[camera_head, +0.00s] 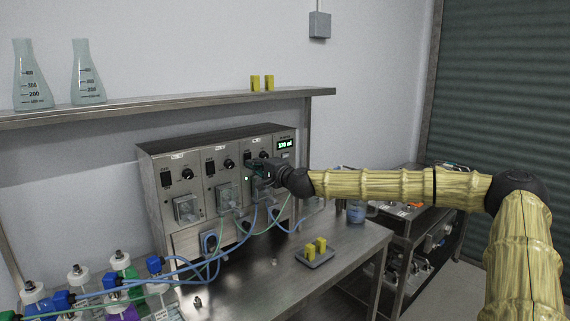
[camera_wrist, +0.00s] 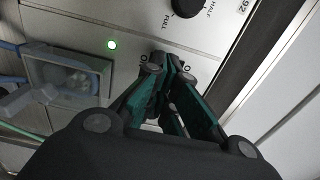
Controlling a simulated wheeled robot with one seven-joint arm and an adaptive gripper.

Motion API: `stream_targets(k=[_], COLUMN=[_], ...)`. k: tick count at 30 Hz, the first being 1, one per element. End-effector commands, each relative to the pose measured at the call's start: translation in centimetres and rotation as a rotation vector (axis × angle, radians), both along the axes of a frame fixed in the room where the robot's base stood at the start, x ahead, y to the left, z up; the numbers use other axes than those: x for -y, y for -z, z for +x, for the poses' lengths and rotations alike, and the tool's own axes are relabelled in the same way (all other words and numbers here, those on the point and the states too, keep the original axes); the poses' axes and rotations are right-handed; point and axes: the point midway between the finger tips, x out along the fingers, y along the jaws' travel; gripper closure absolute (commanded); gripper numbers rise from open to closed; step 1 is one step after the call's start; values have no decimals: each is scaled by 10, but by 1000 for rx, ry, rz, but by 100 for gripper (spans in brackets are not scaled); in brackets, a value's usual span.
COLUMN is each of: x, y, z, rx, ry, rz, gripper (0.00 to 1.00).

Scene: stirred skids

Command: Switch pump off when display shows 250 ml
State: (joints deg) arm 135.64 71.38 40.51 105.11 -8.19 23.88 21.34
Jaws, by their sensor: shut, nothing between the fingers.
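The pump unit (camera_head: 180,155) is a metal box on the bench with a row of similar panels, each with a switch and a knob. Its display (camera_head: 286,144) at the upper right glows green and appears to read 130 ml, though the digits are small. My gripper (camera_head: 262,170) is shut and empty, up against the panel near the right end. In the wrist view my gripper (camera_wrist: 172,68) points at the panel below a black knob (camera_wrist: 187,5). A green light (camera_wrist: 112,45) is lit left of the fingertips. The fingers hide whatever switch lies at their tips.
A clear box (camera_wrist: 70,78) with tubing stands out from the panel left of my gripper. Blue and green tubes (camera_head: 225,250) hang in front of the unit. Capped bottles (camera_head: 78,280) stand front left. A small tray with yellow blocks (camera_head: 316,257) lies on the bench. A shelf (camera_head: 200,103) runs above.

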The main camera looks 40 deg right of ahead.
Motion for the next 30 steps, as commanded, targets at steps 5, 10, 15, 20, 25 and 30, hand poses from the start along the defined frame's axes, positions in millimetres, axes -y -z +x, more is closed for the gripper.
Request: stream_targets(k=[5,10,15,20,25,30], x=[0,0,0,0,0,0], y=[-7,-12,-17,-21,-21,-21], z=[0,0,0,0,0,0], rx=[0,0,0,1,0,0], ry=[0,0,0,0,0,0], rz=[0,0,-1,-1,0,0], gripper=[100,100,100,100,100,100])
